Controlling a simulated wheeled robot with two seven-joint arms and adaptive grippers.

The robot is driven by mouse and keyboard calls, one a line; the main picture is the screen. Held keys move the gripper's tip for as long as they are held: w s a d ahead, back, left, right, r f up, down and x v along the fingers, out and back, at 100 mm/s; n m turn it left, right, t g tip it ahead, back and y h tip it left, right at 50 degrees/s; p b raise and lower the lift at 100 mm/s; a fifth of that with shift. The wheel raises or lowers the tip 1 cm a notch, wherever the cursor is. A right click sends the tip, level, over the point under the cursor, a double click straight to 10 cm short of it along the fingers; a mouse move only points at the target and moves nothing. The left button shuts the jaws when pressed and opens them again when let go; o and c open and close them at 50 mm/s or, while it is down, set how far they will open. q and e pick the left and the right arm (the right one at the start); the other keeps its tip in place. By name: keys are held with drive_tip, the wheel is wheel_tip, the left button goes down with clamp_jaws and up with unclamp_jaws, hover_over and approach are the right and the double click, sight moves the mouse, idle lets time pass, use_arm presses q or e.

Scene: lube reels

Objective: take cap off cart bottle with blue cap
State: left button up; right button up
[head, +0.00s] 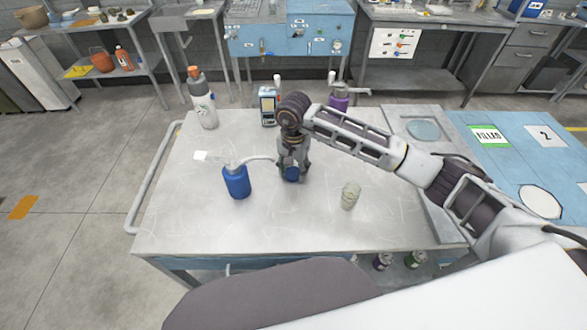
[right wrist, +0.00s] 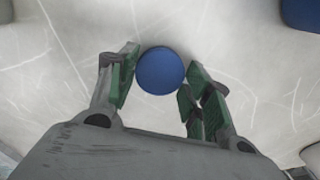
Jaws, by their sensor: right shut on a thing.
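The cart (head: 200,235) has a grey metal top and fills the middle of the head view. My right gripper (head: 292,168) points down over it and is shut on a round blue cap (head: 292,175). In the right wrist view the blue cap (right wrist: 160,71) shows from above as a disc between the green-padded fingers of my right gripper (right wrist: 161,84). The bottle body under the cap is hidden, so I cannot tell whether the cap is still seated on it. My left gripper is out of view.
A blue bottle (head: 236,183) with a pale spout stands just left of my right gripper. A small pale container (head: 350,195) stands to the right. The cart's front is clear.

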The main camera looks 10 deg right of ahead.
sight(294, 173)
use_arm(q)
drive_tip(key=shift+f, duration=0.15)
use_arm(e)
drive_tip(key=shift+f, duration=0.15)
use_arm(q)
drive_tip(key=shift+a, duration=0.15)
use_arm(e)
drive_tip(key=o, duration=1.1)
drive_tip(key=shift+o, duration=0.2)
drive_tip(key=shift+r, duration=0.35)
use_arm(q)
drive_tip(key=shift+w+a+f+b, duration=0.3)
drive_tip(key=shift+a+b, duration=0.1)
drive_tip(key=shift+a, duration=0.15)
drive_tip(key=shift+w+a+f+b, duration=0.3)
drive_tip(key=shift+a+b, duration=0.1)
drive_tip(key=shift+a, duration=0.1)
use_arm(e)
wheel_tip(294, 173, up, 12)
drive_tip(key=shift+f, duration=0.15)
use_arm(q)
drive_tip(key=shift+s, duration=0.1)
